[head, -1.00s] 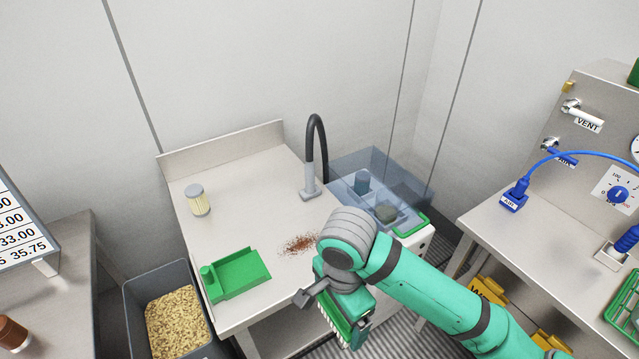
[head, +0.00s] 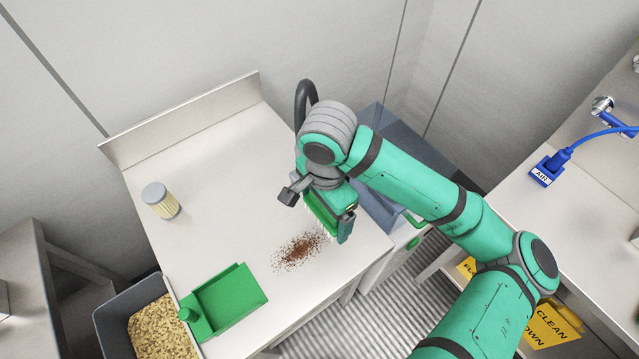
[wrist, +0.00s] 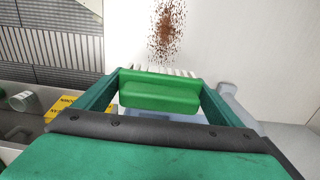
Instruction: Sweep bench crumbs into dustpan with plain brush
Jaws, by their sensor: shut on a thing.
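Reddish-brown crumbs (head: 301,249) lie scattered in a patch on the bench, near its right front edge. They also show at the top of the wrist view (wrist: 167,32). The green dustpan (head: 226,302) lies at the front left of the bench, left of the crumbs. My gripper (head: 335,212) is shut on the green brush (wrist: 160,92), whose pale bristles show beyond its block in the wrist view. In the head view the brush is beside the crumbs, on their upper right, and partly hidden by my wrist. Whether the bristles touch the bench I cannot tell.
A pale lidded jar (head: 161,201) stands at the bench's left. The dark tap (head: 305,95) rises behind my wrist. A grey bin of yellowish flakes (head: 160,333) stands below the dustpan's left. A bluish clear bin (head: 384,200) is right of the bench. The bench middle (head: 220,190) is clear.

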